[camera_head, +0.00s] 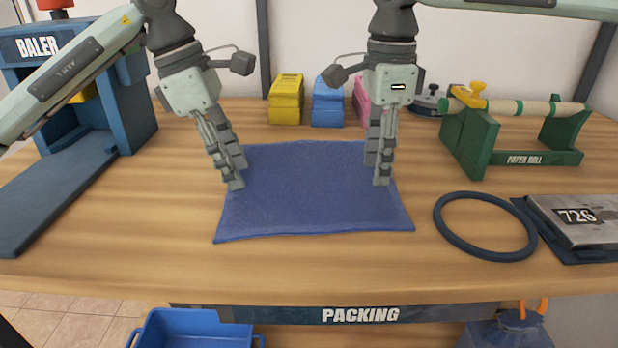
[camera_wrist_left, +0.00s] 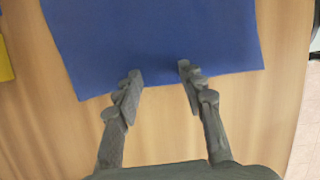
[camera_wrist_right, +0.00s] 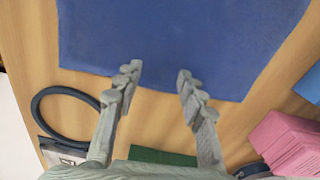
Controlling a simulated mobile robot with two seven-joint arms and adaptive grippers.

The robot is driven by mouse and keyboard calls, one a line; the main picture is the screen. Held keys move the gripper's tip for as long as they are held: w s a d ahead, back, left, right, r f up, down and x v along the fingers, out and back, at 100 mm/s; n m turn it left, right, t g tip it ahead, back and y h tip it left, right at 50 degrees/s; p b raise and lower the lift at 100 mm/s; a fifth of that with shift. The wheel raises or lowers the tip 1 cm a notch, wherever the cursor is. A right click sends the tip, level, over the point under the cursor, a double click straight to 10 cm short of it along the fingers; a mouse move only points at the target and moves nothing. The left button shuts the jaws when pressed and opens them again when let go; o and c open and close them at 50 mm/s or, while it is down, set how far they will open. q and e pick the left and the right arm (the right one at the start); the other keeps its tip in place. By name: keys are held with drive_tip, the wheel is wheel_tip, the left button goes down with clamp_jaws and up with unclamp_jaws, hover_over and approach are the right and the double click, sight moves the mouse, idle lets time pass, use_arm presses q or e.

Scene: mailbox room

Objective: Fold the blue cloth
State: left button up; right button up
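The blue cloth (camera_head: 310,205) lies flat and spread out on the wooden table, its whole outline nearly rectangular. My left gripper (camera_head: 236,184) is over the cloth's left side; in the left wrist view its fingers (camera_wrist_left: 158,78) are apart, with the cloth edge between and beyond them. My right gripper (camera_head: 380,182) is over the cloth's right side; in the right wrist view its fingers (camera_wrist_right: 158,75) are apart near the cloth's edge. Both hold nothing. Whether the fingertips touch the cloth cannot be told.
A blue baler (camera_head: 75,120) stands at the left. Yellow (camera_head: 285,100), blue (camera_head: 328,103) and pink (camera_head: 361,97) stacks sit behind the cloth. A green paper roll holder (camera_head: 478,142), a dark ring (camera_head: 445,233) and a scale (camera_head: 575,215) are at the right. The table's front strip is clear.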

use_arm(q)
drive_tip(key=shift+f, duration=0.15)
use_arm(e)
drive_tip(key=shift+f, duration=0.2)
use_arm(q)
drive_tip(key=shift+f+b, duration=0.2)
drive_tip(key=shift+b, duration=0.15)
use_arm(e)
drive_tip(key=shift+f, duration=0.2)
use_arm(q)
drive_tip(key=shift+r, duration=0.15)
drive_tip(key=shift+c, duration=0.4)
use_arm(e)
drive_tip(key=shift+r, duration=0.15)
drive_tip(key=shift+c, duration=0.4)
use_arm(q)
clamp_jaws()
use_arm(e)
clamp_jaws()
